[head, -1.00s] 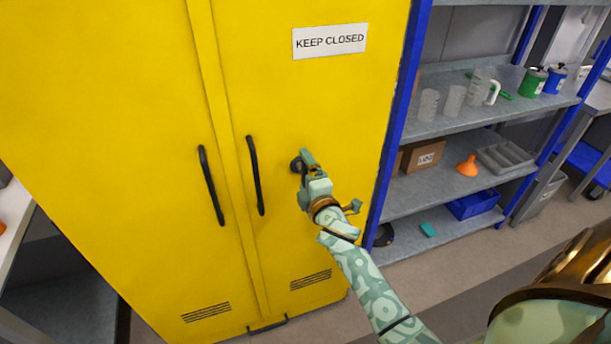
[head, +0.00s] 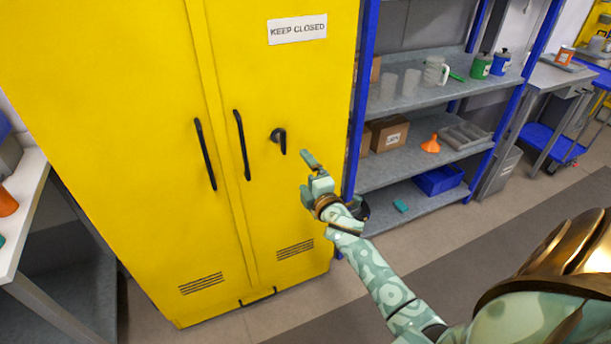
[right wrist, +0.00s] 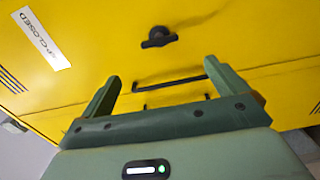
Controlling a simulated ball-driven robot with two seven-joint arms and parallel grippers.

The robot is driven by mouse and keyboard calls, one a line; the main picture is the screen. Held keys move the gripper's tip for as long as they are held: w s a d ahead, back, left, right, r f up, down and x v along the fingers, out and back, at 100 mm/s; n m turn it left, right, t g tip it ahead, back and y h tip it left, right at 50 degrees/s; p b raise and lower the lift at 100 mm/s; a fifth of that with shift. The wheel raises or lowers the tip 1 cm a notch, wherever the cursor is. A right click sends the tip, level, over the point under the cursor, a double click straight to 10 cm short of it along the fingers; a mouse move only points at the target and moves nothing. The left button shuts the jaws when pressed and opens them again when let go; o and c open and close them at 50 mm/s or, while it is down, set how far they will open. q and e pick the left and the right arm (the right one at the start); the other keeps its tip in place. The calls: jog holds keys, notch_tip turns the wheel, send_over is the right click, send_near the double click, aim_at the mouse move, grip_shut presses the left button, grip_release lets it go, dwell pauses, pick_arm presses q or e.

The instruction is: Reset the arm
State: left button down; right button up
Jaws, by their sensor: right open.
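My right gripper (head: 308,168) is in front of the yellow cabinet (head: 150,250), a little right of and below the black round latch (head: 279,137) on its right door. The gripper is open and empty, apart from the latch. In the right wrist view, the two green fingers (right wrist: 162,90) stand spread, with the latch (right wrist: 159,37) and a door handle (right wrist: 170,82) beyond them. Both cabinet doors look shut, each with a long black handle (head: 242,145). The latch's lever points down in the head view. My left gripper is not in view.
A blue-framed shelf (head: 425,183) stands right of the cabinet, with a cardboard box (head: 388,134), an orange funnel (head: 431,144), jugs and cans on it. A bench (head: 22,205) is at the left edge. Open floor (head: 470,235) lies to the right.

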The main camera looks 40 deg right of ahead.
jog(key=s+a+f+m+g+y+p, duration=0.1)
jog(key=s+a+f+m+g, duration=0.15)
jog(key=s+f, duration=0.45)
jog(key=s+a+f+m+g, duration=0.1)
jog(key=s+f+m+g, duration=0.2)
jog(key=f, duration=0.8)
jog(key=s+a+f+m+g+y+p, duration=0.15)
jog(key=s+f+m, duration=0.25)
jog(key=f, duration=0.5)
jog(key=s+a+f+m+g+p, duration=0.1)
jog(key=s+a+f+g, duration=0.15)
jog(key=s, duration=0.35)
jog(key=s+a+f+g, duration=0.1)
jog(key=s+f, duration=0.3)
jog(key=s, duration=0.3)
jog(key=s+a+f+m+g+p, duration=0.1)
jog(key=s+a+f+g, duration=0.1)
jog(key=s+f, duration=0.3)
jog(key=s+a+g+y+p, duration=0.1)
jog(key=s+g, duration=0.3)
jog(key=s, duration=1.6)
jog(key=shift+s+a+p, duration=0.15)
jog(key=shift+a+p, duration=0.25)
jog(key=shift+a, duration=0.35)
jog(key=shift+f, duration=0.1)
